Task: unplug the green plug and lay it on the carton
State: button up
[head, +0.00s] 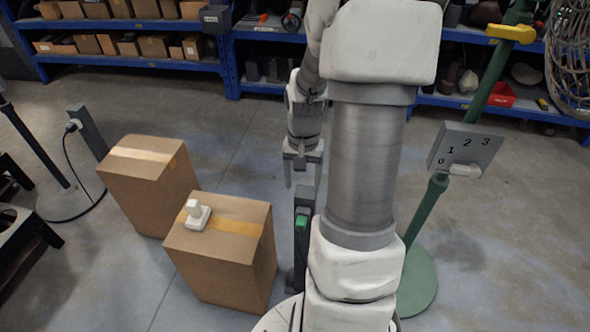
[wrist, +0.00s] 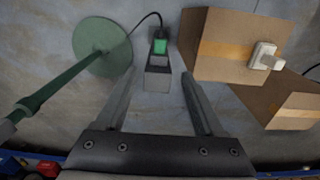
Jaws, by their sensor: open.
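The green plug (head: 301,221) sits at the top of a slim dark post (head: 300,250), right of the near carton. In the wrist view the green plug (wrist: 160,47) is at the upper middle, with a black cord leading away from it. My gripper (head: 303,184) is open and empty, fingers pointing down, above and a little behind the plug. In the wrist view the post's grey top lies between my fingers, and the plug lies past them. The near carton (head: 215,270) has yellow tape and a white plug-like block (head: 197,215) on top. A second carton (head: 148,185) stands behind it.
A green stand (head: 425,230) with a numbered plate (head: 465,148) is to the right. At left, another post (head: 88,130) holds a white plug (head: 73,125) with a black cord. Blue shelves (head: 130,22) line the back. The floor behind the cartons is clear.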

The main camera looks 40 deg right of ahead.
aim_at(301, 220)
notch_tip(301, 220, down, 15)
jog(key=b, duration=0.5)
jog(key=shift+f, duration=0.2)
jog(key=shift+c, duration=0.3)
grip_shut()
